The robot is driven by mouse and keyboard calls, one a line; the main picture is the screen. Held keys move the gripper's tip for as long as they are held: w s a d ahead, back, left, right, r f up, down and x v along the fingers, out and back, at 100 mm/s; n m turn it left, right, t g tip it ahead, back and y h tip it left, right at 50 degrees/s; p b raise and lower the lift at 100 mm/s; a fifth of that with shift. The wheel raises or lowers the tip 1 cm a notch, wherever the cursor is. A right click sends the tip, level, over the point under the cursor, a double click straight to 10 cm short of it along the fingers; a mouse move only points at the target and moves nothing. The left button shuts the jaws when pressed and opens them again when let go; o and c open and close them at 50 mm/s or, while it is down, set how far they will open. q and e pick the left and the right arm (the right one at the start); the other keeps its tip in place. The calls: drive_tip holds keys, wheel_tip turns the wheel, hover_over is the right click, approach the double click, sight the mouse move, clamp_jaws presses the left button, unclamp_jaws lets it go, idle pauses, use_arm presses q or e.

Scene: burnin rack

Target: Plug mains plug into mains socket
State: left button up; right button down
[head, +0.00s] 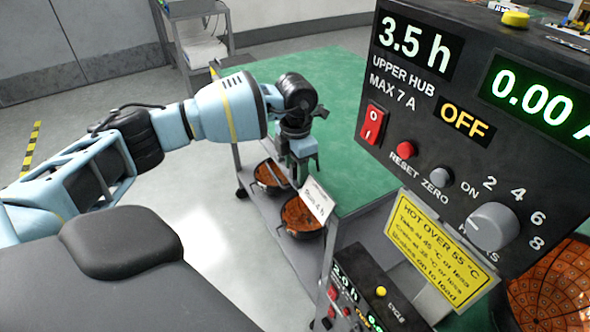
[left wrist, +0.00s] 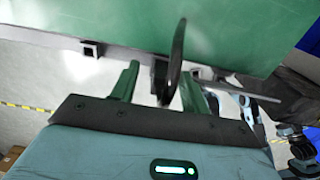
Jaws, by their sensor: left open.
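My left gripper (head: 302,178) hangs in the middle of the head view, in front of the green surface and above a white label card. In the left wrist view its two fingers (left wrist: 160,88) stand apart, open. A thin black curved piece (left wrist: 178,55) and a small dark block show between the fingers in that view; I cannot tell whether they touch the fingers or what they belong to. I cannot make out the mains plug or the mains socket in either view. My right gripper is not in view.
A black control panel (head: 455,150) marked upper hub, with a red switch, reads OFF at the right. A yellow hot-surface sign (head: 440,250) hangs below it. Orange-brown round trays (head: 300,217) sit low beneath my left gripper. A grey cart (head: 200,60) stands behind; the floor at left is clear.

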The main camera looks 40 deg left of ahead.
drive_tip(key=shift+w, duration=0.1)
use_arm(q)
clamp_jaws()
drive_tip(key=shift+r, duration=0.2)
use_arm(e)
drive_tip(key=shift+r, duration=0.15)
